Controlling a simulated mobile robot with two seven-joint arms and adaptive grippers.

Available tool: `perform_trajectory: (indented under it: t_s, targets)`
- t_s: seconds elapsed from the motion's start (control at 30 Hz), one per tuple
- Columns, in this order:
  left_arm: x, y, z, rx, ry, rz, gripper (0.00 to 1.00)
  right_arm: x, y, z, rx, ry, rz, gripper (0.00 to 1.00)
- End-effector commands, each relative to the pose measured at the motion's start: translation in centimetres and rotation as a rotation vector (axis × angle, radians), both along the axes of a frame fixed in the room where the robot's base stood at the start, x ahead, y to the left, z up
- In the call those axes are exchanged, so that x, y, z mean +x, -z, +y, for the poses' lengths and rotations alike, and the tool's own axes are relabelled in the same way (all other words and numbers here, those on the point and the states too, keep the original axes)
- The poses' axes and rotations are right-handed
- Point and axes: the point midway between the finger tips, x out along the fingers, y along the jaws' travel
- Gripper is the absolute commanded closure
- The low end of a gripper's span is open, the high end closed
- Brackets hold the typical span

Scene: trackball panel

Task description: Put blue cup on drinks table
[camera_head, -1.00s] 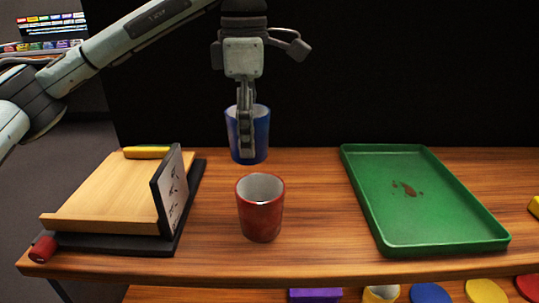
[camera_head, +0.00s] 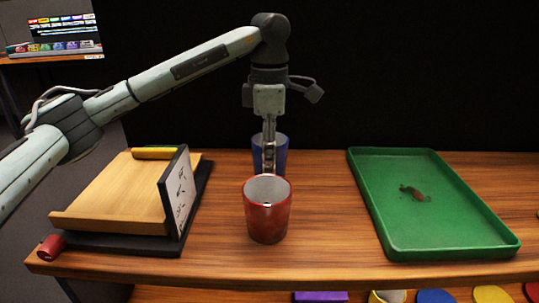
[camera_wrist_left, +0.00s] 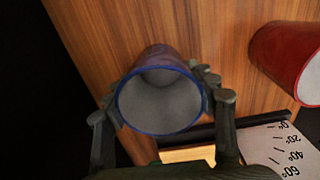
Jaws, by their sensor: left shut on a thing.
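The blue cup (camera_head: 282,153) is upright behind the red cup (camera_head: 267,215) in the head view, its lower part hidden. My left gripper (camera_head: 269,163) comes down from above and is shut on the blue cup, with a finger in front of its near side. In the left wrist view the blue cup (camera_wrist_left: 160,100) shows its blue rim and empty grey inside between the fingers. The wooden table (camera_head: 325,215) lies below it; whether the cup's base touches it cannot be told. My right gripper is not in view. No table is visibly marked for drinks.
A wooden board on a dark base (camera_head: 120,190) with an upright marked plate (camera_head: 180,195) stands at left. A green tray (camera_head: 440,250) with a brown stain lies at right. Bare wood lies between the red cup and the tray.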

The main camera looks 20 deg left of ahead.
Motion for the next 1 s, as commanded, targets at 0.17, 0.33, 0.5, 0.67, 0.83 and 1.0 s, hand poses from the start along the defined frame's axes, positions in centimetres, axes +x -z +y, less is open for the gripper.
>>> perform_trajectory:
  t_s: [0.17,0.33,0.5,0.67,0.83,1.0]
  targets:
    - [0.0,0.3,0.0,0.0,0.0,0.0,0.39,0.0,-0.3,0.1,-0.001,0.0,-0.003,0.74]
    - [0.0,0.3,0.0,0.0,0.0,0.0,0.22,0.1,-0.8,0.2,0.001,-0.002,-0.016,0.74]
    - [0.0,0.3,0.0,0.0,0.0,0.0,0.22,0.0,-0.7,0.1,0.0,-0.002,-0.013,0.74]
    - [0.0,-0.1,0.0,0.0,0.0,0.0,0.22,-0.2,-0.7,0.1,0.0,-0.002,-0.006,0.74]
    - [0.0,-2.3,0.0,-0.001,0.0,-0.002,0.22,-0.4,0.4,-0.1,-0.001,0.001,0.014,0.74]
    - [0.0,-6.1,0.0,0.0,0.0,-0.003,0.22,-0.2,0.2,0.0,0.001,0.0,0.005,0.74]
